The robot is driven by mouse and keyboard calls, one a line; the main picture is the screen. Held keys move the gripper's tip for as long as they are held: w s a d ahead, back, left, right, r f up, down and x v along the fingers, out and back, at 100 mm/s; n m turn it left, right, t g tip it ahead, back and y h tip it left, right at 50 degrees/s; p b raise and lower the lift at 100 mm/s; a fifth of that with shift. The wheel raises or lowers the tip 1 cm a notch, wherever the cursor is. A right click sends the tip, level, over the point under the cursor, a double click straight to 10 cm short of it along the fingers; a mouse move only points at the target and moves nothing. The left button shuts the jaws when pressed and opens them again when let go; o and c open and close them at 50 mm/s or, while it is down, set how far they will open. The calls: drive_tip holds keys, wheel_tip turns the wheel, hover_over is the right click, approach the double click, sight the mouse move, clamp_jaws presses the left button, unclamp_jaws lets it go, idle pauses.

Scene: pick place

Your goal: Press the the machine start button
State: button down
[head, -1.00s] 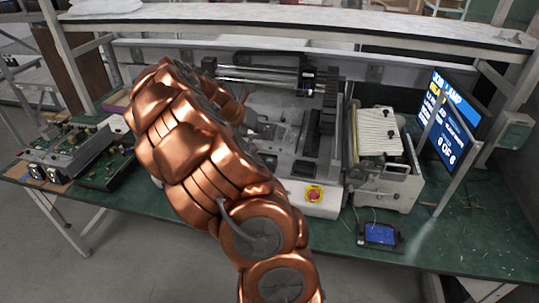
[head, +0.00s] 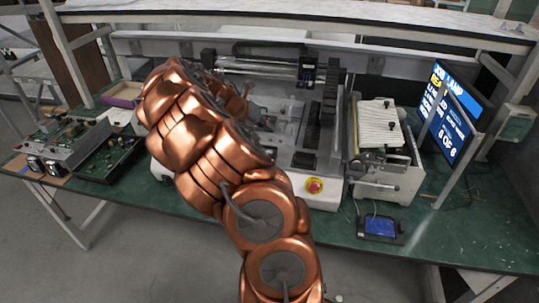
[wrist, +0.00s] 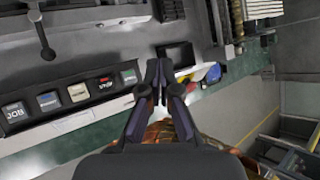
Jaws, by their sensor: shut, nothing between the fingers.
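The machine (head: 300,145) stands on the green bench, with a red knob on a yellow base (head: 314,186) on its front. I cannot read which is start. My gripper is shut and empty, its tips apart from the STOP button and close to the dark one in the picture. In the head view my arm hides the button row.
A screen (head: 450,115) and a small tablet (head: 380,228) are at the right of the bench (head: 460,235). Circuit boards (head: 105,165) lie at the left. A shelf (head: 300,30) crosses above the machine.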

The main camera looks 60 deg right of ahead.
drive_tip(key=b, duration=0.5)
hover_over(268, 152)
wheel_tip(268, 152, down, 5)
drive_tip(key=shift+f+p, duration=0.55)
drive_tip(key=shift+f, duration=0.5)
drive_tip(key=shift+f, duration=0.1)
drive_tip(key=shift+w+f+p, duration=0.1)
drive_tip(key=shift+f+p, duration=0.25)
drive_tip(key=shift+p, duration=0.05)
drive_tip(key=shift+f, duration=0.35)
idle(1.2)
drive_tip(key=shift+r+p, duration=0.85)
drive_tip(key=shift+p, duration=0.25)
